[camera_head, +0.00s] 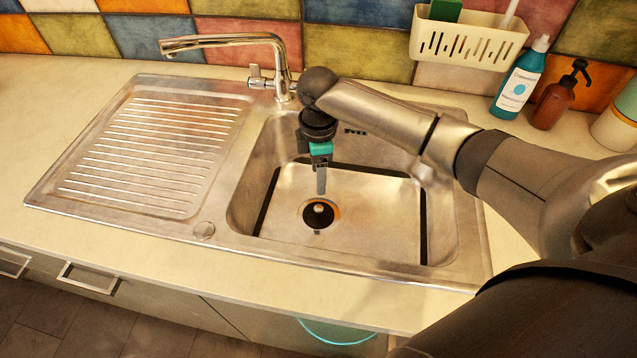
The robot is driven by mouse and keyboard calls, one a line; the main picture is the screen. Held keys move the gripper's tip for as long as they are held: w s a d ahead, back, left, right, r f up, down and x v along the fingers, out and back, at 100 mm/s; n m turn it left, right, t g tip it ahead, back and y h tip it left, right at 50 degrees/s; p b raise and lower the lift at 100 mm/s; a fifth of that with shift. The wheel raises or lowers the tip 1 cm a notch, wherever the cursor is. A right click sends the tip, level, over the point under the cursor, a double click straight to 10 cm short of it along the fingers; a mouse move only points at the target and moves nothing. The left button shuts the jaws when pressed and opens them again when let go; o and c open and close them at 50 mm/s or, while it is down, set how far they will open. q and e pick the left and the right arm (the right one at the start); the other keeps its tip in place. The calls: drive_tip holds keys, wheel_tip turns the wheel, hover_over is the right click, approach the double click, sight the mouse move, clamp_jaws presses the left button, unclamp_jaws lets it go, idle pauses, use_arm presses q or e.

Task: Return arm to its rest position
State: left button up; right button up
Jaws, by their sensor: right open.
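My right arm comes in from the right and reaches over the sink basin (390,235). My right gripper (321,185) points down above the basin, over the dark drain (318,213). It is open, and I see nothing between its fingers. From this angle the fingers overlap, so the gap between them is hard to see. I cannot tell how far its tips are above the basin floor. My left gripper is not in view.
A chrome faucet (283,75) stands close behind my right wrist. A ribbed drainboard (155,150) lies left of the basin. At the back right are a white caddy (470,40), a blue bottle (519,80) and a brown pump bottle (555,103). The front counter strip is clear.

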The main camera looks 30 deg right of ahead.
drive_tip(key=shift+r, duration=0.9)
